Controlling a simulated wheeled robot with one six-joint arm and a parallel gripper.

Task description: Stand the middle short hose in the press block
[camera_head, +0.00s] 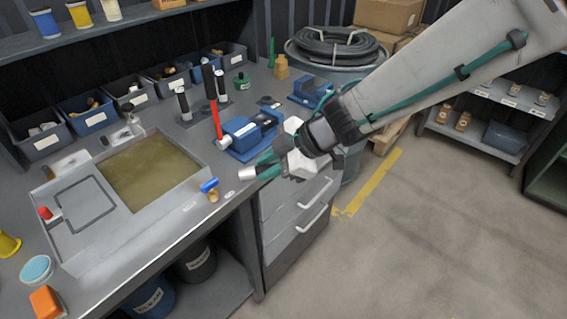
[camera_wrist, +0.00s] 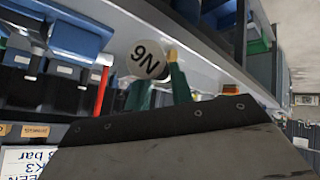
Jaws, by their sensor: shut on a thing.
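My gripper (camera_head: 258,166) has green fingers and is shut on a short pale cylinder (camera_head: 247,173), held in the air by the bench's front edge. In the wrist view the cylinder shows as a round white end (camera_wrist: 148,60) with dark lettering, between the green fingers. A blue block-like device (camera_head: 255,133), possibly the press block, stands on the bench behind the gripper, with a silver cylinder at its left end. Two black upright pieces with pale parts, perhaps short hoses, stand at the left (camera_head: 183,103) and right (camera_head: 221,87) of a red-and-black lever (camera_head: 213,100).
A second blue device (camera_head: 310,91) stands farther back. Several bins (camera_head: 88,118) line the back. Open floor (camera_head: 430,240) lies at the right.

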